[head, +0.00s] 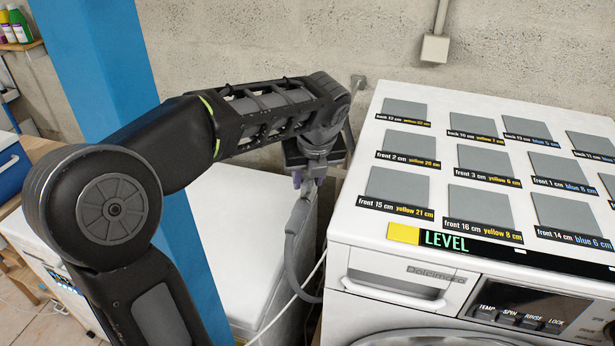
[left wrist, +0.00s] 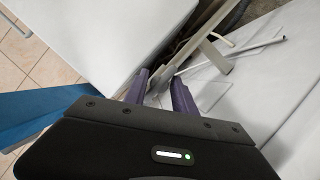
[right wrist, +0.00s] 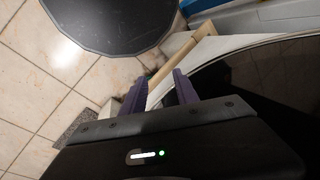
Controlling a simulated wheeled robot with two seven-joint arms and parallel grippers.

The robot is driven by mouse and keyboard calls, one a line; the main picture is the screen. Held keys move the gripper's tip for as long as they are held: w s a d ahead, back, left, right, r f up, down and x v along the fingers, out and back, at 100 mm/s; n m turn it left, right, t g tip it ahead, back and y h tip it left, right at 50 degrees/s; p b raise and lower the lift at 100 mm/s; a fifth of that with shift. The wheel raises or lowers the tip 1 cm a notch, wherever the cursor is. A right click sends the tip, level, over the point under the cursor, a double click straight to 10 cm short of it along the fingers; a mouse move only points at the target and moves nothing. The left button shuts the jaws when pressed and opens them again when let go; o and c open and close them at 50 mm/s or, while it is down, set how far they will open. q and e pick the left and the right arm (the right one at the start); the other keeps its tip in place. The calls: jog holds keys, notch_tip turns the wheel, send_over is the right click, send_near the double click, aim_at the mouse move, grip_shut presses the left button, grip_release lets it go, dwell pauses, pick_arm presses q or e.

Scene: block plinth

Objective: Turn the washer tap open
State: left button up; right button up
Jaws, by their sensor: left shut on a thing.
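In the head view my left gripper (head: 309,182) points down in the gap between two white machines, close to the wall. In the left wrist view its purple fingers (left wrist: 159,77) stand slightly apart. It is shut on what seems to be the washer tap, which is mostly hidden by the gripper. A grey hose (head: 291,255) hangs just below the gripper and curves down into the gap. My right gripper (right wrist: 159,74) shows only in the right wrist view, with fingers apart and nothing clearly held, above a tiled floor.
The white washer (head: 347,205) with grey square pads on top stands right of the gap. A lower white machine (head: 265,215) stands left of it. A blue post (head: 95,50) is behind my left arm. A wooden bar (right wrist: 172,60) lies beyond my right fingers.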

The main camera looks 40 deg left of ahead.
pick_arm(q)
jog(key=shift+a, duration=0.1)
grip_shut()
